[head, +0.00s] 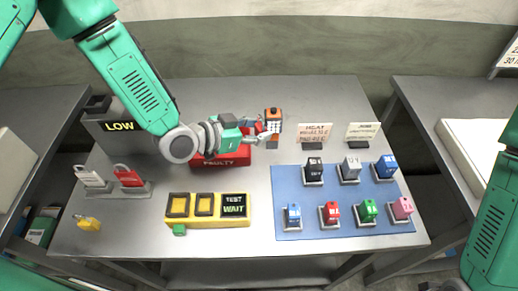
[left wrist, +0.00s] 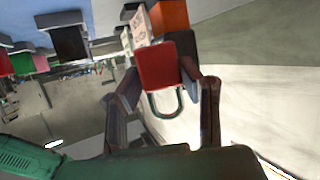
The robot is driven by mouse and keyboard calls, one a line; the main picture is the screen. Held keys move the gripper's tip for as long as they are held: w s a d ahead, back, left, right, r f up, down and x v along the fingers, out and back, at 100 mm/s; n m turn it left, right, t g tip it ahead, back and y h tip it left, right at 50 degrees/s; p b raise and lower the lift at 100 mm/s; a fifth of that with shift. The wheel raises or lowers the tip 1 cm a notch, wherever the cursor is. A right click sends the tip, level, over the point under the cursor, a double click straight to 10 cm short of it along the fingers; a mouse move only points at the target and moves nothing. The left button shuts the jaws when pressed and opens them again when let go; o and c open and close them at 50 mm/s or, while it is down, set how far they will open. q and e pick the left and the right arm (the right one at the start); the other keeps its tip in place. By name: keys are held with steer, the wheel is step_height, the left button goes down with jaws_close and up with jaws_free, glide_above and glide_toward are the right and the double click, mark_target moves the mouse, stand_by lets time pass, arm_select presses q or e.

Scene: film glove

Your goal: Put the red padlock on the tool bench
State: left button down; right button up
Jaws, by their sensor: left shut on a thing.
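My left gripper (head: 266,132) is over the middle of the grey metal bench (head: 300,95), behind the red box marked FAULTY (head: 225,159). In the left wrist view, the left gripper (left wrist: 172,85) is shut on a red padlock (left wrist: 158,66) with a dark U-shaped shackle, its body between the fingertips. In the head view the gripper mostly hides this padlock. A second red padlock (head: 129,177) stands on a grey rack at the bench's left. I cannot tell which surface is called the tool bench. Only my right arm shows at the right edge.
An orange and black keypad device (head: 274,119) stands close beyond the left fingertips. A yellow panel (head: 208,223) and a blue mat (head: 290,188) with several coloured blocks take up the front. A yellow padlock (head: 89,223) lies front left. Side tables flank the bench.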

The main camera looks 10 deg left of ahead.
arm_select(q)
steer(key=shift+s+a+f, duration=0.15)
steer(key=shift+s+f, duration=0.05)
steer(key=shift+f, duration=0.35)
steer(key=shift+s+f+b, duration=0.1)
steer(key=shift+f+b, duration=0.15)
steer(key=shift+b, duration=0.2)
steer(key=f+b, duration=0.1)
steer(key=f, duration=0.1)
steer(key=f+b, duration=0.1)
steer(key=shift+d+f+b, duration=0.3)
steer(key=shift+f+b, duration=0.05)
steer(key=shift+f, duration=0.05)
steer(key=shift+d+f, duration=0.1)
steer(key=shift+f, duration=0.05)
steer(key=shift+w, duration=0.2)
steer(key=shift+r, duration=0.2)
steer(key=shift+s, duration=0.1)
